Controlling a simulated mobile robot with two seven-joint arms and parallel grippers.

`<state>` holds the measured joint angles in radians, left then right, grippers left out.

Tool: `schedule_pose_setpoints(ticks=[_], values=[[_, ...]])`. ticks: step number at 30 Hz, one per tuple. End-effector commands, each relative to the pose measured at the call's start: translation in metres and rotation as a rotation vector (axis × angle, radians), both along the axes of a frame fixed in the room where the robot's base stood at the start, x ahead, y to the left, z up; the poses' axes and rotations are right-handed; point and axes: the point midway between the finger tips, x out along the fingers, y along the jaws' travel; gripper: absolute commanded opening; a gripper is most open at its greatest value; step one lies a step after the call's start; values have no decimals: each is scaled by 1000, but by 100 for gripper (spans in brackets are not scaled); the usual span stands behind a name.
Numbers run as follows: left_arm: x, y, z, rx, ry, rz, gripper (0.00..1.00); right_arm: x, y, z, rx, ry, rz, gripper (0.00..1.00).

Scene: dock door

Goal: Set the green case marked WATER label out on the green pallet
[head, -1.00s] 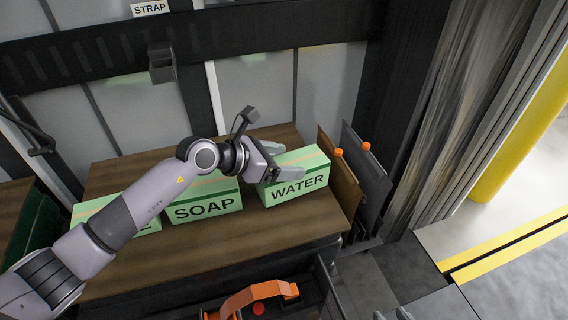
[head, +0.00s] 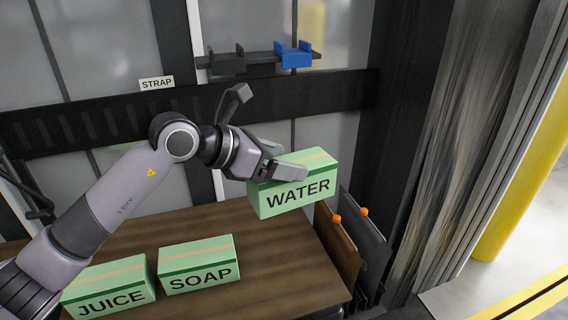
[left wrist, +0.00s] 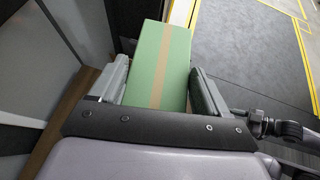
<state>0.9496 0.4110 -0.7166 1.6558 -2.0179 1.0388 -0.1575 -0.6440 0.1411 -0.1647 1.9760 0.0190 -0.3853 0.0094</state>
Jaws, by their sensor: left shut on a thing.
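The green case marked WATER (head: 297,198) is held up above the wooden shelf, its label facing me. My left gripper (head: 284,170) is shut on it, with a finger along its top and near side. In the left wrist view the green case (left wrist: 160,62) with its tan tape strip sits between the two fingers of the left gripper (left wrist: 160,90). The green pallet is not seen in these frames. My right gripper is not in view.
A SOAP case (head: 200,265) and a JUICE case (head: 110,288) stand on the wooden shelf (head: 275,262). Upright panels with orange knobs (head: 337,219) stand at the shelf's right end. A black rail with a STRAP sign (head: 157,83) runs behind.

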Motion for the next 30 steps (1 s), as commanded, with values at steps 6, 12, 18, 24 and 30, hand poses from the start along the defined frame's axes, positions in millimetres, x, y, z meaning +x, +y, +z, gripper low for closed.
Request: schedule_pose_setpoints(ticks=[6,12,18,24,30], values=[[-7,5,5,-7,-5,13,0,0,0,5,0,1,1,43],[-22,20,-4,-7,-4,51,0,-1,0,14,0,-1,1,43],[-38,40,-12,-6,-5,106,0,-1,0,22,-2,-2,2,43],[-54,61,-19,-8,-5,166,0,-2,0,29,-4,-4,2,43],[-70,84,-24,-5,-5,232,0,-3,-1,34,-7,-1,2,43]])
